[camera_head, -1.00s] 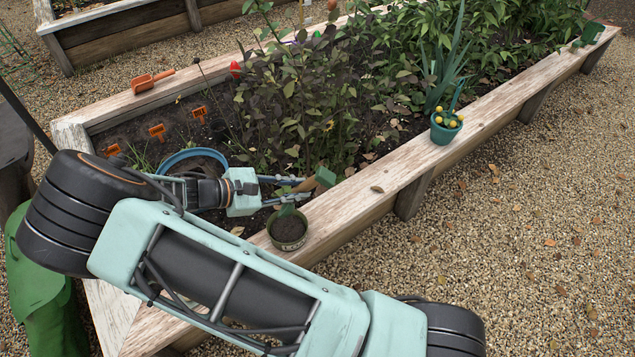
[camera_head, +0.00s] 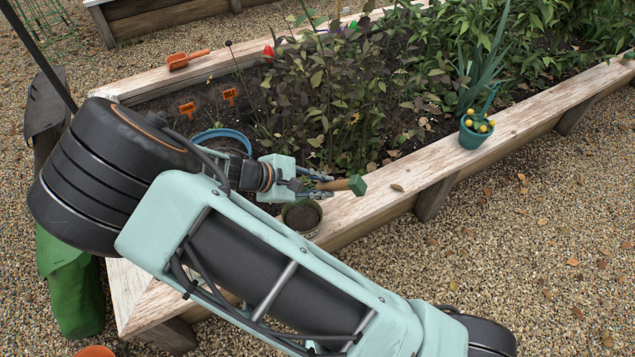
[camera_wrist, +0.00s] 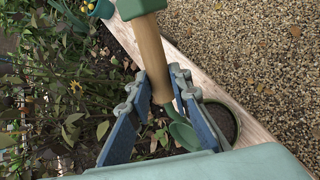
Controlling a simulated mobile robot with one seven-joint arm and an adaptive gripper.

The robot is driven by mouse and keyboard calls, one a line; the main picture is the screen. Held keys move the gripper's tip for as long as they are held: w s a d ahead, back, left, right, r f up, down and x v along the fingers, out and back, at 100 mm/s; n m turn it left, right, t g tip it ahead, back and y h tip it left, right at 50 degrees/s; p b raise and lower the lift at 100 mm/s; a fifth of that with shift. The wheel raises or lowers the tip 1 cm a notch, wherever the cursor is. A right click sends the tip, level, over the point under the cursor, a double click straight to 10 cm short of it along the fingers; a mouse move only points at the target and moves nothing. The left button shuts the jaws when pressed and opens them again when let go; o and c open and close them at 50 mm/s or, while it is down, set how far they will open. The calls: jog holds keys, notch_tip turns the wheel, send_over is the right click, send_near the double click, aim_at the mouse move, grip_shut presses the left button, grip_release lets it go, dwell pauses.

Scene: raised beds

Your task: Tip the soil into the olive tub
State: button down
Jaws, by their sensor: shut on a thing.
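My gripper (camera_head: 326,186) is shut on the wooden handle (camera_wrist: 151,55) of a trowel with a green end cap (camera_head: 357,185). The trowel's green scoop (camera_wrist: 183,133) shows beyond the fingers in the wrist view; I cannot tell whether soil lies in it. In the head view the scoop is mostly hidden by the gripper. The olive tub (camera_head: 316,231) stands upright on the near plank of the bed, just below my gripper in the picture, with dark soil inside. Its rim (camera_wrist: 238,122) also shows in the wrist view, right of the scoop.
A blue round container (camera_head: 222,133) sits in the bed left of my gripper. A teal pot with yellow pieces (camera_head: 474,138) stands farther along the plank. An orange scoop (camera_head: 187,60) lies on the far plank. Dense plants (camera_head: 350,100) fill the bed behind my gripper.

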jog(key=y+b, duration=0.1)
jog(key=d, duration=0.1)
jog(key=d+f+m+y+b, duration=0.1)
jog(key=shift+s+d+f+t+y+b, duration=0.1)
jog(key=shift+s+d+t+y+b, duration=0.2)
jog(key=shift+s+b, duration=0.1)
jog(key=shift+s+d+y+b, duration=0.1)
jog(key=shift+d+y+b, duration=0.45)
jog(key=shift+y, duration=0.15)
